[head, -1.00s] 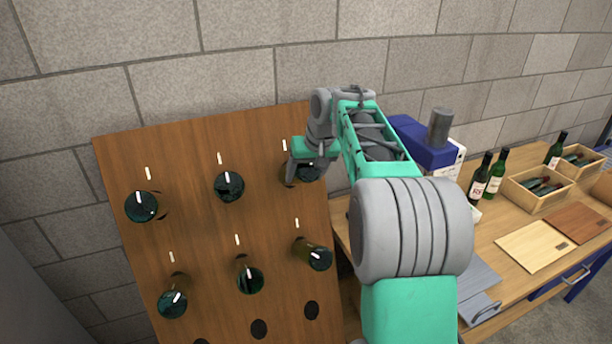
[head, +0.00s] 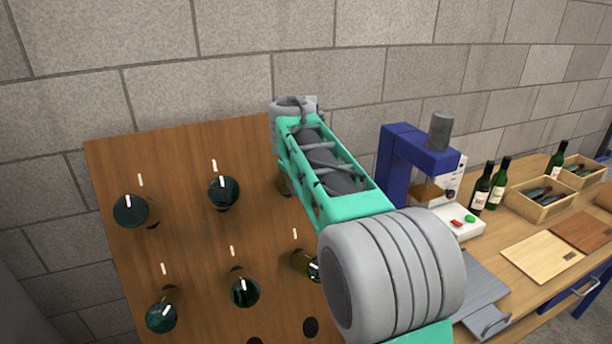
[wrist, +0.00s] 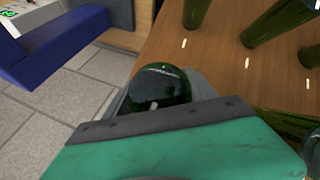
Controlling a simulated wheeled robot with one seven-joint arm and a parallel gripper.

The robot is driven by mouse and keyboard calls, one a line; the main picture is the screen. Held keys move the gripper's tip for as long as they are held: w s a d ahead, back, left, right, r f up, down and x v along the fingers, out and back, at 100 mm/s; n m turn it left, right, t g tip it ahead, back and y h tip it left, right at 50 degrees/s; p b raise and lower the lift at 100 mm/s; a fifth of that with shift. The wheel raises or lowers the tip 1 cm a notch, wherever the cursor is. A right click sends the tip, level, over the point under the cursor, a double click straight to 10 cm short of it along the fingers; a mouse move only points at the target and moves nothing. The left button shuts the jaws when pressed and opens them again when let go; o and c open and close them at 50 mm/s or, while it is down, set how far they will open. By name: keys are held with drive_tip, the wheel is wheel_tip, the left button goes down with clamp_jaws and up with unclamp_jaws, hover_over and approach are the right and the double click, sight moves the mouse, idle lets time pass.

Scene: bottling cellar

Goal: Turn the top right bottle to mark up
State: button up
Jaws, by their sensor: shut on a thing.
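The top right bottle (head: 283,186) sits in the wooden rack board (head: 190,260). In the head view only a sliver of it shows beside my arm, and its white mark is hidden. In the wrist view the dark green bottle base (wrist: 160,82) is between the jaws of my gripper (wrist: 160,98), which is shut on it. A small pale mark (wrist: 154,105) shows near the lower edge of the base, close to the gripper body. I cannot tell how that mark stands against the line on the board. My gripper is hidden behind my arm in the head view.
Other bottles stick out of the board: top left (head: 130,211), top middle (head: 223,192) and several in the row below. A blue press (head: 398,165) stands on the bench at right, with bottles (head: 481,190) and a wooden crate (head: 540,203). Bare wall lies above the board.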

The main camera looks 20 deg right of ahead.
drive_tip(key=shift+n, duration=0.3)
drive_tip(key=o, duration=1.4)
drive_tip(key=shift+c, duration=0.2)
drive_tip(key=shift+r, duration=0.1)
drive_tip(key=v, duration=0.7)
drive_tip(key=shift+s+a+r, duration=0.25)
drive_tip(key=s+a+f+m+y, duration=0.1)
drive_tip(key=s+a+f, duration=0.2)
drive_tip(key=s+f, duration=0.3)
drive_tip(key=s+a+f+m+g+y, duration=0.1)
drive_tip(key=s+a+f, duration=0.3)
drive_tip(key=s, duration=0.6)
drive_tip(key=s+a+f+m+y, duration=0.1)
drive_tip(key=s+a+f+m, duration=0.2)
drive_tip(key=s+f, duration=0.5)
drive_tip(key=shift+a+f+g, duration=0.3)
drive_tip(key=shift+a+f, duration=0.25)
